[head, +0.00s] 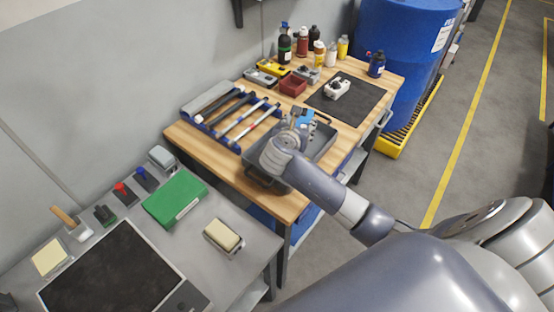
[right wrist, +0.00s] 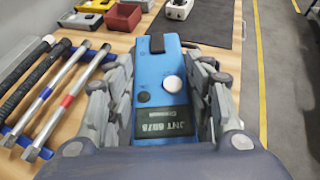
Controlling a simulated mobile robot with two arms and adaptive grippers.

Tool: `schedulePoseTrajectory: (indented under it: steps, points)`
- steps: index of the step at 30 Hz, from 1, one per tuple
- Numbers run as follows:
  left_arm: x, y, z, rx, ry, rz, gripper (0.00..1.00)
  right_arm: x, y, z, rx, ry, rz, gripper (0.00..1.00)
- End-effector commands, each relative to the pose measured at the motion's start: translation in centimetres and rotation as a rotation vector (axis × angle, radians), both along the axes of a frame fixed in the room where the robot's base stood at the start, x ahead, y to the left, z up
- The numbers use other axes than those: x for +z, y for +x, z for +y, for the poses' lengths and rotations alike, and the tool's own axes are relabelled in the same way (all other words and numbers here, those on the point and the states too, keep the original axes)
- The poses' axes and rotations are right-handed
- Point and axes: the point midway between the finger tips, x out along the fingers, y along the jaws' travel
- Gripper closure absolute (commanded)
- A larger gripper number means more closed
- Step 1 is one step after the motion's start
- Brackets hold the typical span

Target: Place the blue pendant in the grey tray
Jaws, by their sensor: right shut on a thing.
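The blue pendant (right wrist: 158,85) is held between the two fingers of my right gripper (right wrist: 158,90) in the right wrist view. It has a dark display and a white round button. In the head view the right gripper (head: 297,124) is over the grey tray (head: 325,146) on the wooden bench, with a bit of the blue pendant (head: 306,116) showing. My arm hides part of the tray. I cannot tell the height of the pendant above the tray floor. My left gripper is not in view.
A rack of rods (head: 228,112) stands left of the tray. A black mat (head: 365,97) with a white device (head: 337,88) lies to the right. A red bin (head: 293,84) and several bottles stand behind. A grey table (head: 225,268) is in front left.

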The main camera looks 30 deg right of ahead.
Motion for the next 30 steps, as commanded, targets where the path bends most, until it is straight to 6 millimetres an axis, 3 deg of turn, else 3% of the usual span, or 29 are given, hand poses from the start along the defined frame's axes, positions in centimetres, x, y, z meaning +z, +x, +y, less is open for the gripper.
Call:
schedulePoseTrajectory:
  steps: [4,9,15,24,30]
  points:
    - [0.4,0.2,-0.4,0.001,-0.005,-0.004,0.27,-0.3,0.2,0.6,0.004,-0.005,0.007,0.84]
    - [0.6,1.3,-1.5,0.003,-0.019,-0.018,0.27,-3.6,0.2,0.6,0.005,-0.006,0.012,0.84]
    - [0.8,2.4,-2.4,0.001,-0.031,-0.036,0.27,-5.9,0.3,0.6,0.006,-0.006,0.006,0.84]
    - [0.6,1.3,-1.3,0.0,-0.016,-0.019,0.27,-9.5,0.3,0.6,0.006,-0.005,0.007,0.84]
    - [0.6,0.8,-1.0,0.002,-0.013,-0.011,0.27,-9.7,0.3,0.6,0.007,-0.004,0.005,0.84]
